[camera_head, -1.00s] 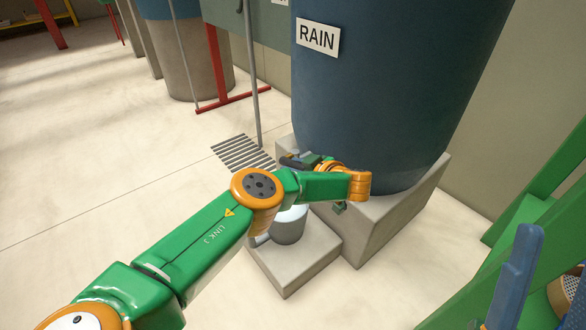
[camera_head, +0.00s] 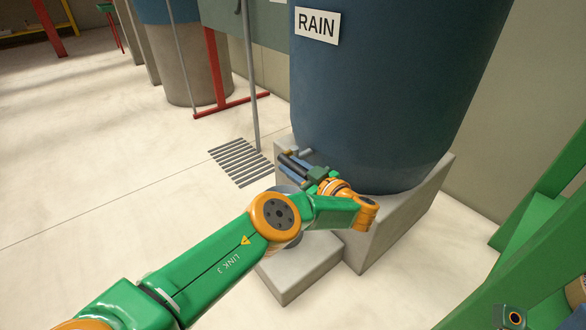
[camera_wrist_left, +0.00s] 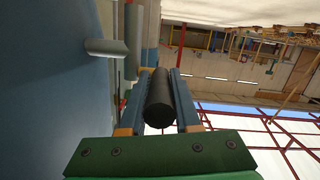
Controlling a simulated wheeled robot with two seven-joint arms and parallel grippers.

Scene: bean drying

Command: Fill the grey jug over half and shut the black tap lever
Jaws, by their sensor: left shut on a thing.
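My left gripper (camera_head: 293,166) is at the tap on the front of the blue rain barrel. In the left wrist view its two blue-grey fingers (camera_wrist_left: 158,98) are shut on the black tap lever (camera_wrist_left: 157,103), a dark cylinder lying between them. A grey pipe-like part (camera_wrist_left: 105,48) sticks out from the blue barrel wall beside it. The grey jug (camera_head: 286,188) stands below the tap and is mostly hidden behind my left arm; only bits of its rim and side show. The water level and any stream are hidden. My right gripper's fingers are not in view.
The blue barrel (camera_head: 385,100) with a RAIN sign (camera_head: 317,25) stands on a concrete block (camera_head: 405,225). A lower concrete step (camera_head: 300,268) is in front of it. A floor grate (camera_head: 240,162) lies to the left. A green frame (camera_head: 545,225) is at the right.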

